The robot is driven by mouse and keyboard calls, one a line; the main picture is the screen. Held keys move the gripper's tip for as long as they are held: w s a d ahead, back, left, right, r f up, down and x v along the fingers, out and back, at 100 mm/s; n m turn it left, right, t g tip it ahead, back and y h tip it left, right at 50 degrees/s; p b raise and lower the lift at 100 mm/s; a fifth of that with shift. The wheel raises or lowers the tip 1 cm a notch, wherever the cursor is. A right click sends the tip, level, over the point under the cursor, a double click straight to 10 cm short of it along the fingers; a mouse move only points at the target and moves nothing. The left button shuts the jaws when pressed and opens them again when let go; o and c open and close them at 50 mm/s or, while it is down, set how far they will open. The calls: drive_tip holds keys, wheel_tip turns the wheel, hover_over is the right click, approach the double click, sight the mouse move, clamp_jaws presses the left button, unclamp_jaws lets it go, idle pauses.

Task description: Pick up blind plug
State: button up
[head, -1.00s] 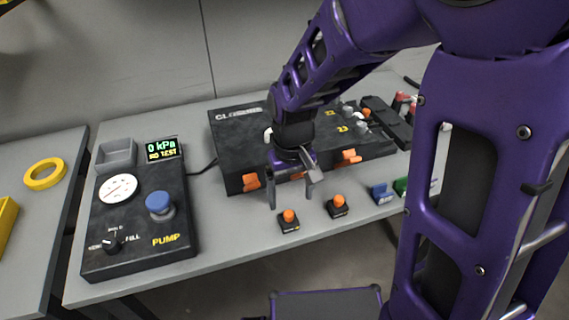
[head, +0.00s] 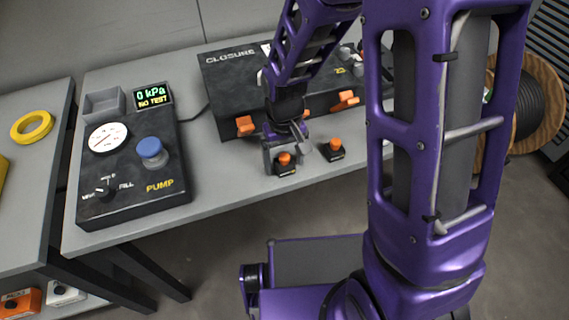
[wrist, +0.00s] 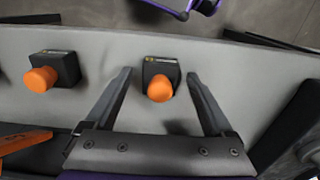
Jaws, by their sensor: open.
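Two small black blocks with orange knobs stand near the table's front edge; I take these as plugs, and their labels are too small to read. The left plug (head: 285,160) is right at my gripper (head: 284,148). In the wrist view this plug (wrist: 160,88) shows between the two open fingers (wrist: 159,73), with a gap on each side and nothing held. The other plug (head: 333,149) stands to its right in the head view and at the left in the wrist view (wrist: 47,76). My forearm hides part of the table's right side.
The black closure box (head: 222,88) with orange latches (head: 245,125) lies behind the plugs. The pump unit (head: 118,196) with a blue knob (head: 151,150) stands to the left. A yellow ring (head: 17,130) lies on the left table. Table between pump and plugs is clear.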

clamp_jaws()
drive_tip(key=shift+r, duration=0.1)
